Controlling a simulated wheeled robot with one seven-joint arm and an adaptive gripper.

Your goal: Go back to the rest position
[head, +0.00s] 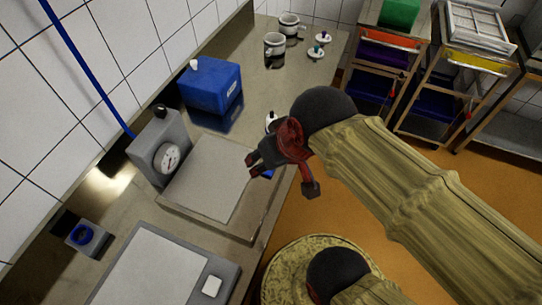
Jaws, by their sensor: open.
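My gripper (284,177) is dark with red parts and hangs at the end of my arm, which comes in from the right in a tan sleeve. Its fingers are spread and I see nothing held between them. It is over the front edge of the steel counter (255,100), beside the right side of a dial scale with a flat pale plate (205,180). A small blue item and a small white item show partly behind the gripper; I cannot tell what they are.
A blue box (210,84) with a white knob stands behind the scale. Metal pots (274,45) and small lids (316,52) are at the counter's far end. A white-topped device (150,272) is nearest. Trolleys (385,45) with coloured trays stand at the upper right. Orange floor lies between.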

